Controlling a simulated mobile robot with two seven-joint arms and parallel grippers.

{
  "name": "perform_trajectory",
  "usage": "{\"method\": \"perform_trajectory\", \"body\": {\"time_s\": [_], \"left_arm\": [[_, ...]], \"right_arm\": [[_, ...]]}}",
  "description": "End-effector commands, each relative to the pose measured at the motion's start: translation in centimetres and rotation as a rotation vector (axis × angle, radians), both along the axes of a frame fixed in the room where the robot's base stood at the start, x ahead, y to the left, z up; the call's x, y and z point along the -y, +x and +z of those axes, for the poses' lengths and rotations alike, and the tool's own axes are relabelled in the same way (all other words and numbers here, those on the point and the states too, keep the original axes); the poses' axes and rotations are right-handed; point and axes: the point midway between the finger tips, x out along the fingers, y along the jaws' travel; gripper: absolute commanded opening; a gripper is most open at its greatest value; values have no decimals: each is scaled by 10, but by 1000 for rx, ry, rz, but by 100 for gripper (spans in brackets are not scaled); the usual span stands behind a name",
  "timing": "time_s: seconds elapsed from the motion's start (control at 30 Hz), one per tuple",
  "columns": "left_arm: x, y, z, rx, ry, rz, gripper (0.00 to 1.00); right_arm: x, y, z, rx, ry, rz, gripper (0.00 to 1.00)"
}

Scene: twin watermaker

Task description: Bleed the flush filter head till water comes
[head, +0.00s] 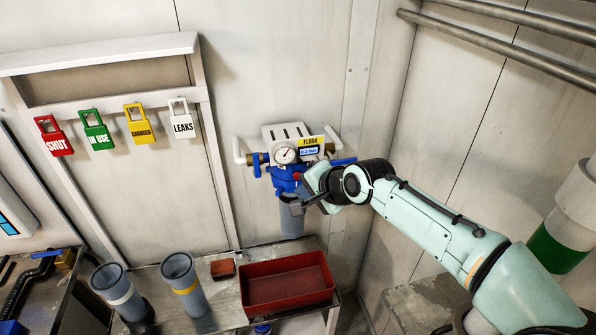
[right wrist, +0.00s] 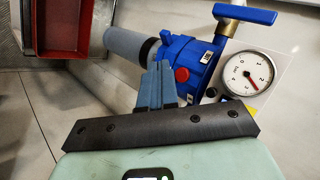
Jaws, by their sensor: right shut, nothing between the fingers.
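The blue flush filter head (head: 286,180) is on the wall under a yellow FLUSH label (head: 311,141), with a grey bowl (head: 291,222) hanging below it. In the right wrist view the head (right wrist: 200,62) carries a red button (right wrist: 182,75), and a round gauge (right wrist: 247,72) is beside it; its red needle points down and right. My right gripper (head: 309,203) is in front of the head's lower right side. Its fingers (right wrist: 163,72) are shut and empty, close to the red button; whether they touch the head I cannot tell. No water shows. My left gripper is out of view.
Blue valve handles (head: 257,165) flank the head. Coloured tags (head: 141,124) hang left. Pipes run along the right wall.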

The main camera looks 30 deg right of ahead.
Motion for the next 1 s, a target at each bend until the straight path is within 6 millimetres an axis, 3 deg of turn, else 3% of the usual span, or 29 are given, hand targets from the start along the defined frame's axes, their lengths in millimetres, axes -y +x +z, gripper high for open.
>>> {"method": "perform_trajectory", "body": {"time_s": [0.3, 1.0], "left_arm": [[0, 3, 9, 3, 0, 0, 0], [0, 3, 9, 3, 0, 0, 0]], "right_arm": [[5, 17, 0, -1, -1, -1, 0], [4, 17, 0, -1, -1, -1, 0]]}}
